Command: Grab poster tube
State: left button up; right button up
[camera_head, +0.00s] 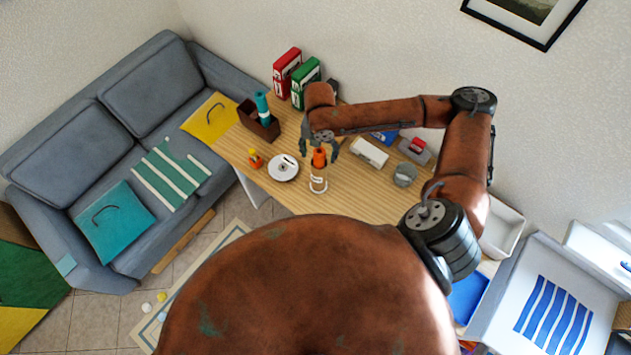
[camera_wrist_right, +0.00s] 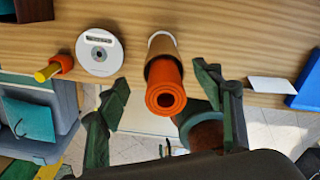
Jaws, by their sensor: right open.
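The poster tube, a brown cardboard cylinder with an orange roll standing out of its top (camera_head: 319,158) and a white band low down, stands upright on the wooden table. In the right wrist view the orange roll (camera_wrist_right: 166,92) shows its spiral end, with the brown tube (camera_wrist_right: 162,47) behind it. My right gripper (camera_head: 320,147) is open above the tube, with its fingers on either side of the orange roll. In the right wrist view (camera_wrist_right: 158,76) gaps show between the fingers and the roll. My left gripper is not in view.
A white disc (camera_head: 283,167) and a small orange-and-yellow item (camera_head: 255,159) lie left of the tube. A brown box (camera_head: 258,123) holds a teal roll (camera_head: 262,104). Red (camera_head: 287,73) and green (camera_head: 306,82) binders stand behind. A grey cup (camera_head: 405,174) and white box (camera_head: 369,152) are right.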

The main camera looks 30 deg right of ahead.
aim_at(319, 165)
jog(key=f, duration=0.2)
jog(key=shift+s+f+p, duration=0.25)
jog(key=shift+f+p, duration=0.05)
jog(key=shift+f, duration=0.1)
notch_tip(319, 165, down, 4)
jog(key=shift+s+a+r+p, duration=0.1)
jog(key=shift+s+r+p, duration=0.05)
jog(key=shift+r+p, duration=0.15)
jog(key=shift+f, duration=0.4)
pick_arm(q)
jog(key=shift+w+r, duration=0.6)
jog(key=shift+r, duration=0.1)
pick_arm(e)
grip_shut()
jog(key=shift+r, duration=0.1)
